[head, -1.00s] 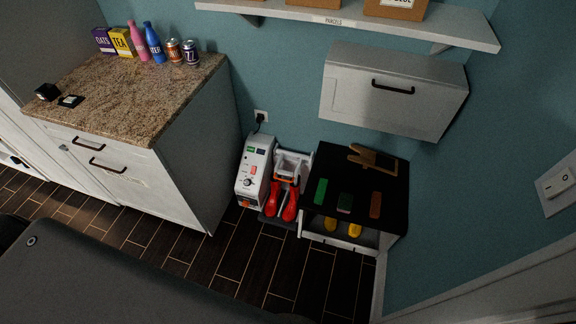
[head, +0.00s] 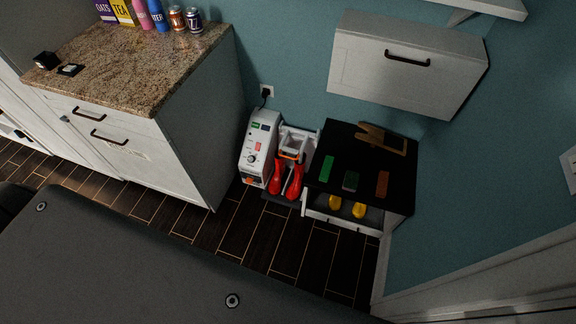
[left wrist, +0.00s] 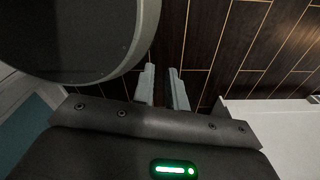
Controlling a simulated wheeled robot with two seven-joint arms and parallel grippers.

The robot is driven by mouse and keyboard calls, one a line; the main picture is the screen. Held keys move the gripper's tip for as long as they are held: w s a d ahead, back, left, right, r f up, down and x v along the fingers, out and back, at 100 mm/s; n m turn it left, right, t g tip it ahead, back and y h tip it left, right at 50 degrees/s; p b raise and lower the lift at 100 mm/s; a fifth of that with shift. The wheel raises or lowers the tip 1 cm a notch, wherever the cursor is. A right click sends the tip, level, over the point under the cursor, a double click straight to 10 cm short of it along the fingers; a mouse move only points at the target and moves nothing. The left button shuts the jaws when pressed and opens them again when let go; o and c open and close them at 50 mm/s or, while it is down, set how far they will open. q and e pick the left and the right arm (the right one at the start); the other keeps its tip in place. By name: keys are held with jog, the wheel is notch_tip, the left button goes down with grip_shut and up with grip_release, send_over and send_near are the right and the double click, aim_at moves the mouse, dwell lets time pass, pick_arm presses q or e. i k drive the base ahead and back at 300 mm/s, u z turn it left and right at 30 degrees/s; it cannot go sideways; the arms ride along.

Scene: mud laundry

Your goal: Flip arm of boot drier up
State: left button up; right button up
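The boot drier (head: 258,150) is a white unit with a control panel, standing on the floor between the cabinet and the black-topped bench. Beside its panel is a white and orange part (head: 293,144), perhaps its arm; I cannot tell its exact position. Two red boots (head: 277,179) stand just in front of and below that part. In the left wrist view, my left gripper (left wrist: 162,72) has its two grey fingers apart with nothing between them, above dark floor. Neither gripper shows in the head view, and the drier is not recognisable in the left wrist view.
A white cabinet (head: 185,150) with a granite top stands left of the drier. A bench with a black top (head: 340,145), holding brushes and a wooden piece, stands close on the right. A white wall cabinet (head: 400,75) hangs above. Dark plank floor (head: 235,235) is free in front.

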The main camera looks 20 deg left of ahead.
aim_at(307, 134)
jog(key=u, duration=0.55)
jog(key=k, duration=0.65)
jog(key=u, duration=0.5)
jog(key=i, duration=0.75)
jog(key=z, duration=1)
jog(key=i, duration=0.55)
jog(key=z, duration=0.65)
